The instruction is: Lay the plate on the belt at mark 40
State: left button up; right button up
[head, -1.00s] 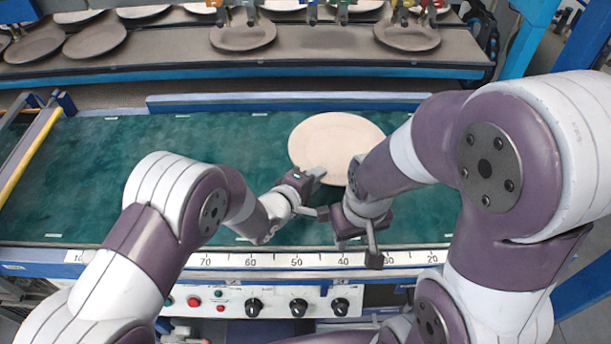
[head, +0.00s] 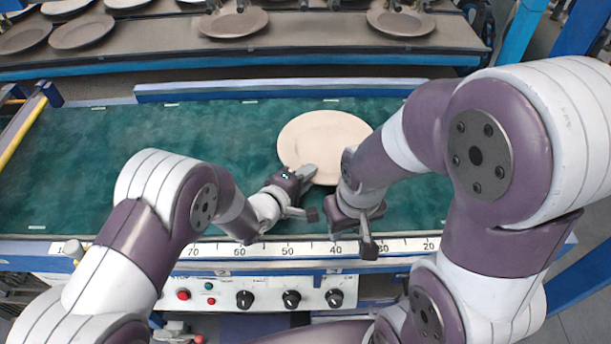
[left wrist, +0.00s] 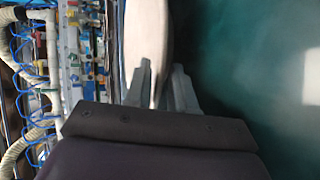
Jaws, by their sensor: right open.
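A pale, round plate (head: 322,132) is over the green belt, toward its far side, above and slightly left of the 40 on the ruler in the head view. My left gripper (head: 309,171) has its fingers on the plate's near rim. In the left wrist view, the plate (left wrist: 146,40) shows nearly edge-on between the two fingers (left wrist: 160,88), which are shut on it. Its gap to the belt is hard to judge. My right gripper (head: 357,210) is open and empty to the right of the plate, near the belt's front edge; its fingertips are hard to make out.
The numbered ruler (head: 265,249) runs along the front edge of the green belt (head: 110,160). Knobs and buttons sit on the panel (head: 265,293) below it. A blue rail (head: 270,90) bounds the far side. The belt's left part is clear.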

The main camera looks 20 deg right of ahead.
pick_arm(q)
jog(key=shift+r, duration=0.1)
